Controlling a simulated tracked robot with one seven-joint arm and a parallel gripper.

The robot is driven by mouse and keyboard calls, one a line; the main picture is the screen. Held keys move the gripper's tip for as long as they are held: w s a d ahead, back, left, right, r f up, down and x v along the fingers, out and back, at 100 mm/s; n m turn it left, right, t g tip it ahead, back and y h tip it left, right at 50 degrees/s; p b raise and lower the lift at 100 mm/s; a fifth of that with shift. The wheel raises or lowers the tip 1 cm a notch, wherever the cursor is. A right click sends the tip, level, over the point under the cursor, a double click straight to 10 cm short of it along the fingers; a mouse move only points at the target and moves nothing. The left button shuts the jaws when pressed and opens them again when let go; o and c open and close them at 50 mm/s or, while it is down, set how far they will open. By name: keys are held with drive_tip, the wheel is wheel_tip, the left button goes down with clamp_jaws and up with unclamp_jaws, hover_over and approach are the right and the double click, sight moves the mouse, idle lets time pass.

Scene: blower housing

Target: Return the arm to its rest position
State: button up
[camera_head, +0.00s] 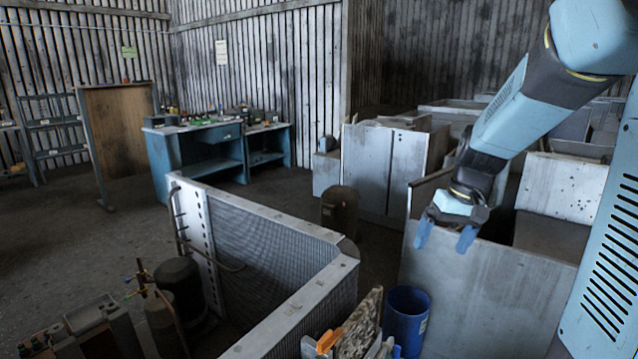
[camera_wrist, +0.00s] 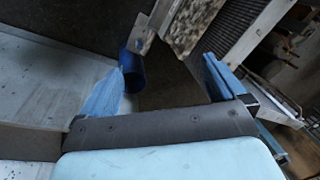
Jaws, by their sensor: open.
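My arm (camera_head: 522,115) reaches in from the upper right of the head view and slopes down to the left. My gripper (camera_head: 445,238) hangs at its end with blue fingers spread apart and nothing between them. It shows in front of the grey metal housing (camera_head: 480,290), above and to the right of the blue bin (camera_head: 406,318). In the wrist view my gripper (camera_wrist: 165,88) is also open, with one finger on each side. The blue bin (camera_wrist: 131,70) shows beyond the fingers, nearer the left one.
A finned coil unit (camera_head: 270,235) stands left of the bin. Grey metal cabinets (camera_head: 385,165) stand behind my gripper. Cylinders (camera_head: 178,285) sit at the lower left. A blue workbench (camera_head: 195,150) stands at the back. Open floor (camera_head: 70,235) lies at the left.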

drive_tip(key=s+a+r+t+h, duration=0.1)
drive_tip(key=s+r, duration=0.3)
drive_tip(key=s, duration=0.4)
drive_tip(key=s+a+r+t+h, duration=0.1)
drive_tip(key=s+a+r+t, duration=0.1)
drive_tip(key=s+r, duration=0.3)
drive_tip(key=s+t, duration=0.1)
drive_tip(key=s, duration=0.3)
drive_tip(key=shift+s+r+m+t, duration=0.15)
drive_tip(key=shift+r+m+t, duration=0.05)
drive_tip(key=shift+m+t, duration=0.2)
